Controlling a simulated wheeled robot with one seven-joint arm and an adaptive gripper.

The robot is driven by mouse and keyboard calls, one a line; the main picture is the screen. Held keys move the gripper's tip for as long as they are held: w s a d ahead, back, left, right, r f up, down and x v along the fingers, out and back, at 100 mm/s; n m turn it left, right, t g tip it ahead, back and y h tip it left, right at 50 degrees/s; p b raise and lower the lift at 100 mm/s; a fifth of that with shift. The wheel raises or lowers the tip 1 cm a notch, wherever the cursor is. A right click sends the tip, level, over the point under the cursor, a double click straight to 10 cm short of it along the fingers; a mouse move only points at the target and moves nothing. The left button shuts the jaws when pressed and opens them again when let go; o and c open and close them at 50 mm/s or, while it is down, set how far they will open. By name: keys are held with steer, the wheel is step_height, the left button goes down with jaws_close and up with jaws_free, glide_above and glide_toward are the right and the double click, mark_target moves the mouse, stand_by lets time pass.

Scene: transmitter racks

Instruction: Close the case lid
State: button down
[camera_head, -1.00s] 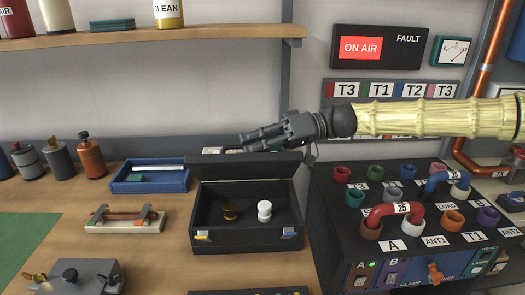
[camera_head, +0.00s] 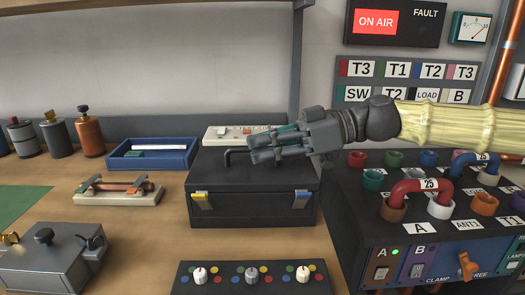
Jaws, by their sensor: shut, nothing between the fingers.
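The black case (camera_head: 250,210) stands on the wooden bench in the head view. Its lid (camera_head: 220,175) lies down flat over the box, and the inside is hidden. A yellow-marked latch (camera_head: 201,199) and a blue-marked latch (camera_head: 300,199) sit at the front corners. A dark bent rod (camera_head: 232,155) shows at the lid's back, beside my fingers. My gripper (camera_head: 257,148) is shut and empty, over the rear part of the lid. I cannot tell whether it touches the lid.
A rack panel with coloured sockets and a red link (camera_head: 428,185) stands close on the right. A knob panel (camera_head: 250,278) lies in front of the case. A blue tray (camera_head: 152,160), a fixture (camera_head: 118,190) and a grey box (camera_head: 55,262) stand on the left.

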steer(key=shift+s+f+n+t+b, duration=0.25)
steer(key=shift+f+n+b, duration=0.1)
steer(key=shift+f+b, duration=0.25)
steer(key=shift+s+f+n+t+b, duration=0.15)
steer(key=shift+s+f+n+b, duration=0.15)
steer(key=shift+f+b, duration=0.3)
steer(key=shift+r, duration=0.15)
